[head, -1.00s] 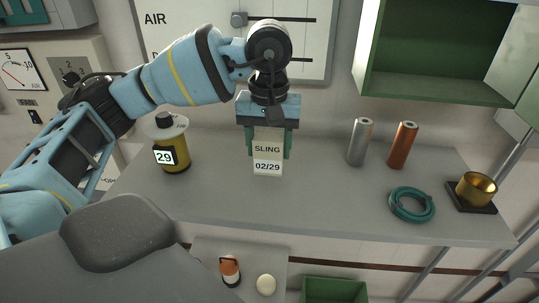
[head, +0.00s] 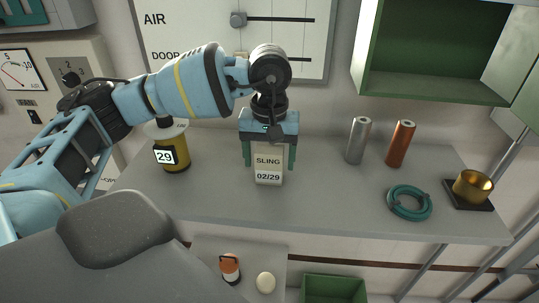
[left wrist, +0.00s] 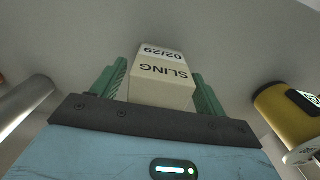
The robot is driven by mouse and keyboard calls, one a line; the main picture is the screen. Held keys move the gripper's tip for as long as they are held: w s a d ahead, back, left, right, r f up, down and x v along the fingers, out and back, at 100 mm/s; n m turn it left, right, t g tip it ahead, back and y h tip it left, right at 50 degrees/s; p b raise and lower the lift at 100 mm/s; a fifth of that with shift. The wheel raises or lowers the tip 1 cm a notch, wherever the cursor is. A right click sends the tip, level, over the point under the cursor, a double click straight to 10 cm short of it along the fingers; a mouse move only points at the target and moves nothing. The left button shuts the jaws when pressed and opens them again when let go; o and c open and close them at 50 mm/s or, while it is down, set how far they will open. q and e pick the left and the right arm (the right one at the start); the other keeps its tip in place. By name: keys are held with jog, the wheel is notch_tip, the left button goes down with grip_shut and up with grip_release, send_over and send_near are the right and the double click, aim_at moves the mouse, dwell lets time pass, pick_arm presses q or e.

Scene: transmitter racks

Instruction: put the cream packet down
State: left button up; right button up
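The cream packet (head: 268,172), labelled SLING 02/29, is upright on the grey shelf (head: 330,205), near its middle. My left gripper (head: 269,158) points down over it, one green finger on each side. A narrow gap shows between the packet and the fingers, so the gripper looks open around it. In the left wrist view the packet (left wrist: 162,85) is between the fingers, also with slim gaps. The packet's base appears to rest on the shelf. My right gripper is not in view.
A yellow container (head: 174,157) marked 29 stands left of the packet. A silver cylinder (head: 358,140), a copper cylinder (head: 400,144), a teal coil (head: 409,203) and a brass cup (head: 473,186) are to the right. An open green cabinet (head: 437,85) hangs above. Shelf between packet and coil is clear.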

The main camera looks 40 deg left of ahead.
pick_arm(q)
notch_tip(320, 180, up, 12)
jog(key=shift+r, duration=0.25)
jog(key=shift+o, duration=0.4)
